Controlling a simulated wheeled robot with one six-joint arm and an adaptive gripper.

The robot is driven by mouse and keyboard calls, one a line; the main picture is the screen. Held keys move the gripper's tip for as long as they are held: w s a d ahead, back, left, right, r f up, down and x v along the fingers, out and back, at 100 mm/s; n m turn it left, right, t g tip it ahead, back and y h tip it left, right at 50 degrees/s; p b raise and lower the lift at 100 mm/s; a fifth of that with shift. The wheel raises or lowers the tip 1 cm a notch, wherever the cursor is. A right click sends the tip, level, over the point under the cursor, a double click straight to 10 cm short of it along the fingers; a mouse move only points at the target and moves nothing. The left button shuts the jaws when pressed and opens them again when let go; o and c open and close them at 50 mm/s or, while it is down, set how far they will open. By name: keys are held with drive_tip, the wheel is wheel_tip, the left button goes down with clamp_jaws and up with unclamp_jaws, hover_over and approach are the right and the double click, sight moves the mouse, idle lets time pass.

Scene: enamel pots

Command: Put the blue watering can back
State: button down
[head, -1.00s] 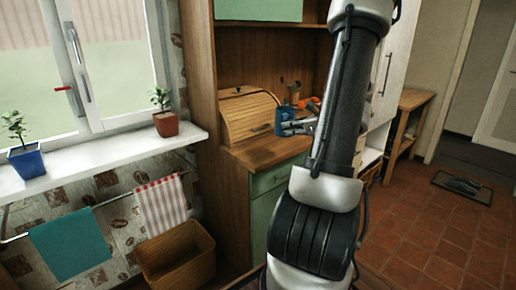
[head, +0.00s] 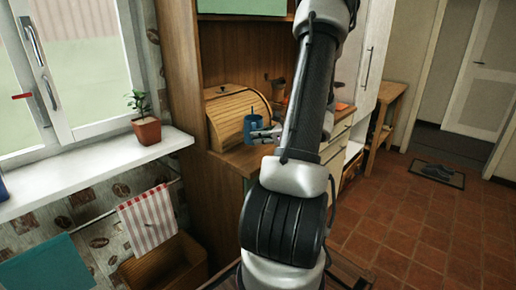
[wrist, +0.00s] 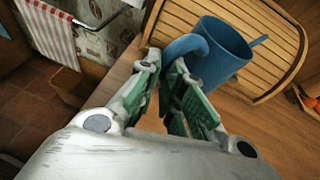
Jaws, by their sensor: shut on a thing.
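The blue watering can (wrist: 222,48) shows in the wrist view just beyond my fingertips, in front of the wooden bread box (wrist: 268,22). My gripper (wrist: 180,72) is shut on the can's curved blue part at its left side. In the head view the blue can (head: 253,125) is small, at the front of the bread box (head: 240,112), with my gripper (head: 265,133) beside it. My arm hides part of the counter to its right. I cannot tell whether the can's base touches the counter.
The wooden counter (wrist: 262,125) is clear near the can. Orange items (wrist: 308,98) sit at the right of the wrist view. A windowsill (head: 90,165) with a potted plant (head: 146,128) is at left, above a striped towel (head: 148,218) and basket (head: 165,265).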

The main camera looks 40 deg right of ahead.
drive_tip(key=shift+f, duration=2.1)
drive_tip(key=shift+f, duration=0.1)
drive_tip(key=c, duration=1.6)
unclamp_jaws()
drive_tip(key=shift+o, duration=0.2)
